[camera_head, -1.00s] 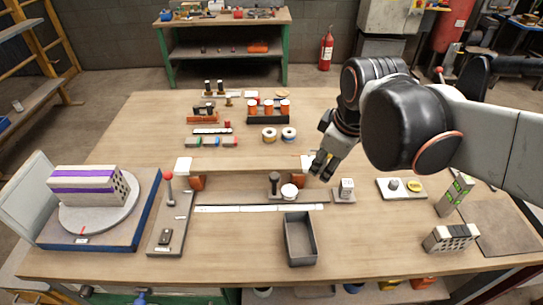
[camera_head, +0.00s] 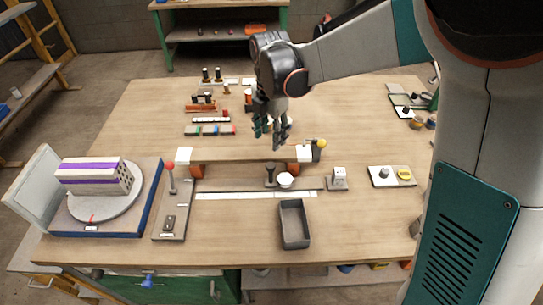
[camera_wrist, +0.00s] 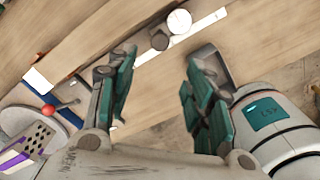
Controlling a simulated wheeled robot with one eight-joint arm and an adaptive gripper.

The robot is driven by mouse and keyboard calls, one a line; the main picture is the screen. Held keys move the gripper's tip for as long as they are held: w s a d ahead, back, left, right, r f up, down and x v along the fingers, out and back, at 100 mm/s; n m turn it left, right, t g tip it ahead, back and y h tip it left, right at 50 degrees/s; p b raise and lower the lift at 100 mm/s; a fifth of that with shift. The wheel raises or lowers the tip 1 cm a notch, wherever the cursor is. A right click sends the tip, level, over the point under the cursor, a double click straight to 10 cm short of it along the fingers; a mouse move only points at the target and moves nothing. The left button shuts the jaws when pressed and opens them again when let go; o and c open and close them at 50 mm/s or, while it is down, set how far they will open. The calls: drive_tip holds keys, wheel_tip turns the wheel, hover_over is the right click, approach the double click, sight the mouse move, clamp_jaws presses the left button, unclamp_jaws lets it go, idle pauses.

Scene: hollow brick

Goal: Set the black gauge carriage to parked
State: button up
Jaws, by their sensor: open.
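A small black upright piece with a rounded knob, which looks like the black gauge carriage (camera_head: 271,176), stands at the long pale scale strip (camera_head: 255,195), right of the strip's middle. A white round disc (camera_head: 286,180) sits just to its right. In the wrist view the black carriage (camera_wrist: 160,40) and white disc (camera_wrist: 179,21) lie beyond the fingertips, touching neither finger. My gripper (camera_head: 272,138) is open and empty, fingers down, above and behind the wooden beam (camera_head: 235,160). Any parked mark is too small to read.
The beam rests on orange supports behind the carriage. A grey open tray (camera_head: 294,224) stands in front of the strip. A red-knobbed lever (camera_head: 171,176) is on the left, a small block with a white face (camera_head: 338,178) on the right.

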sight(270, 165)
wheel_tip(270, 165, down, 12)
drive_tip(key=b, duration=0.3)
drive_tip(key=shift+f, duration=0.15)
clamp_jaws()
